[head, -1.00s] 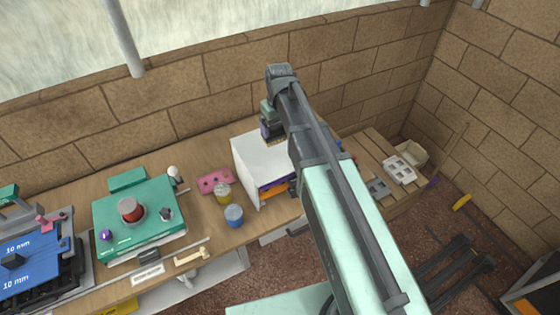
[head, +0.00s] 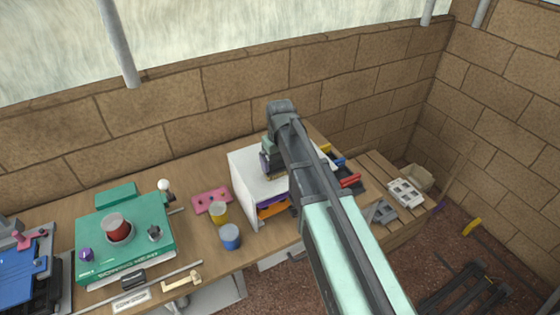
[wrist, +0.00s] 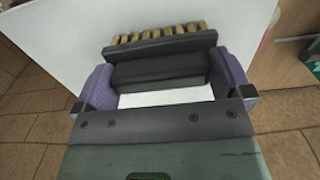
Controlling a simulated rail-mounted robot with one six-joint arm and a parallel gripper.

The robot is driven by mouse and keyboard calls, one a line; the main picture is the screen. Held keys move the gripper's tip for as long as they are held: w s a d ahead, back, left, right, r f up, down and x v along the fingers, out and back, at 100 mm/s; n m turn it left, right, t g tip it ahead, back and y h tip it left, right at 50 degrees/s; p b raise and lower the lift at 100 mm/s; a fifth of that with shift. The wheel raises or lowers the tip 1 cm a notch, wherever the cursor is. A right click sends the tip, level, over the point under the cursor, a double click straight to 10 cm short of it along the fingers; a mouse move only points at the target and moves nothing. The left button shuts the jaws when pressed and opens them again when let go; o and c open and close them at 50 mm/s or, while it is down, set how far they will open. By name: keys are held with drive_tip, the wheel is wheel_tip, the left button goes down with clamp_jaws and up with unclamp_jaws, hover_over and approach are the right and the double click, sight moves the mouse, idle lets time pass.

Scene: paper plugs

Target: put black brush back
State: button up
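The black brush, with a row of yellowish bristle tufts, shows in the wrist view (wrist: 160,48). Its dark handle lies between the purple finger pads of my gripper (wrist: 163,82), which appears shut on it. In the head view my gripper (head: 267,158) is over the top of a white box-like shelf (head: 248,168), with the bristles showing just below it. The wrist view shows the white top under and beyond the brush. Whether the brush touches that top cannot be told. My arm hides the right part of the shelf.
Orange and purple items (head: 272,208) sit in the shelf's open front. Red-handled tools (head: 349,181) lie to its right. A brick wall rises behind.

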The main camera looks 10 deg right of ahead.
drive_tip(key=shift+r, duration=0.15)
wheel_tip(320, 180, up, 12)
drive_tip(key=p, duration=1.3)
drive_tip(key=s+m, duration=0.2)
drive_tip(key=s, duration=1.5)
drive_tip(key=shift+s+m+b, duration=0.25)
drive_tip(key=shift+m+b, duration=0.1)
drive_tip(key=shift+m, duration=0.05)
drive_tip(key=shift+w, duration=0.15)
